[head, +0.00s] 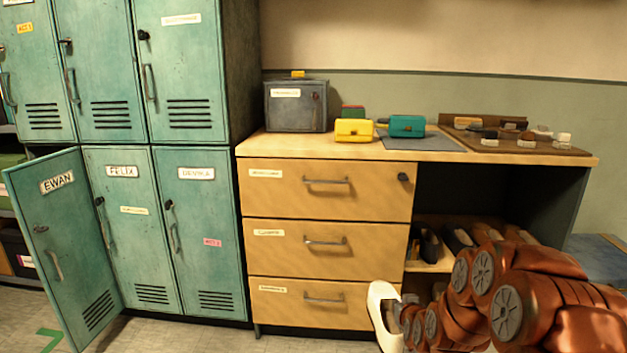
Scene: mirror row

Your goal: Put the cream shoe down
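The cream shoe (383,312) is at the bottom of the head view, right of centre, upended in front of the drawer unit. It is at the far end of my copper-coloured arm. My gripper (406,322) is against the right side of the shoe and appears shut on it. The fingertips are mostly hidden by the shoe and my own arm links. The lower part of the shoe is cut off by the frame edge.
Teal lockers (121,220) stand at the left; the one labelled EWAN (65,250) has its door open. A wooden counter (350,148) holds a grey box (297,108), yellow and teal cases, and a brown tray (560,146). Shelves below hold several shoes. Some floor (190,338) is clear.

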